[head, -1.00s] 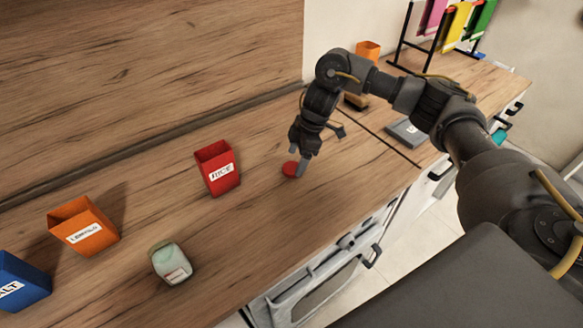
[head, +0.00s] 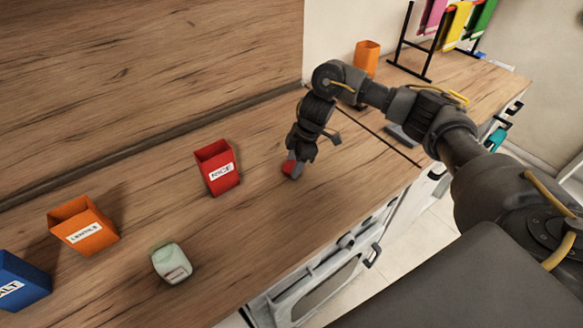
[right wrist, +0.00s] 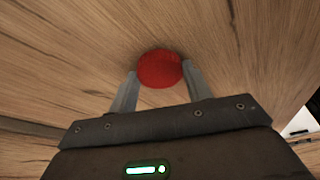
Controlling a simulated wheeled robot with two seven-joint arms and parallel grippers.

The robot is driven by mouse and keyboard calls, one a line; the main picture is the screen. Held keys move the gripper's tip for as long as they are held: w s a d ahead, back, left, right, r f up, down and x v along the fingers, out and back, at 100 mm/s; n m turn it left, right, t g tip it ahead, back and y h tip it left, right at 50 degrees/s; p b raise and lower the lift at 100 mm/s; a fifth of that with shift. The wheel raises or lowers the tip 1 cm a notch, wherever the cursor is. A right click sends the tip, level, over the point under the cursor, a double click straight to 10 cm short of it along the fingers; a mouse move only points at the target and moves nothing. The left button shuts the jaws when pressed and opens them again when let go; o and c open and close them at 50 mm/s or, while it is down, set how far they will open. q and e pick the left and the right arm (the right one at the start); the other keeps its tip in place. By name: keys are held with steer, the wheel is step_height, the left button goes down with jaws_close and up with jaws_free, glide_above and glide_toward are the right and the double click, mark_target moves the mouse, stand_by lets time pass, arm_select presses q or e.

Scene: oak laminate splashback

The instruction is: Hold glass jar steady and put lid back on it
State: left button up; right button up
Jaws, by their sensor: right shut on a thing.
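The glass jar (head: 171,263) is pale green with a label and stands on the counter at the lower left of the head view. No gripper is near it. The red round lid (head: 287,168) is at the right gripper (head: 294,170), to the right of the red rice box. In the right wrist view the lid (right wrist: 160,69) sits between the fingertips of the right gripper (right wrist: 160,78), which is shut on it at or just above the wood. The fingers partly hide the lid in the head view. My left gripper is not in view.
A red rice box (head: 218,168), an orange lentils box (head: 83,226) and a blue box (head: 20,283) stand along the counter (head: 130,300). An orange container (head: 367,58) and a black rack (head: 412,50) with coloured cloths stand at the back right. Counter between jar and lid is clear.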

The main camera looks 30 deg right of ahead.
mark_target(289, 167)
steer(key=shift+r, duration=0.15)
steer(key=shift+c, duration=0.5)
steer(key=shift+w+r, duration=0.1)
steer(key=shift+r, duration=0.15)
step_height(289, 167, up, 2)
steer(key=shift+r, duration=0.1)
steer(key=s+a+r+b, duration=0.1)
steer(key=s+a+r, duration=0.5)
steer(key=s+r, duration=0.4)
steer(key=s, duration=0.3)
steer(key=shift+b, duration=0.3)
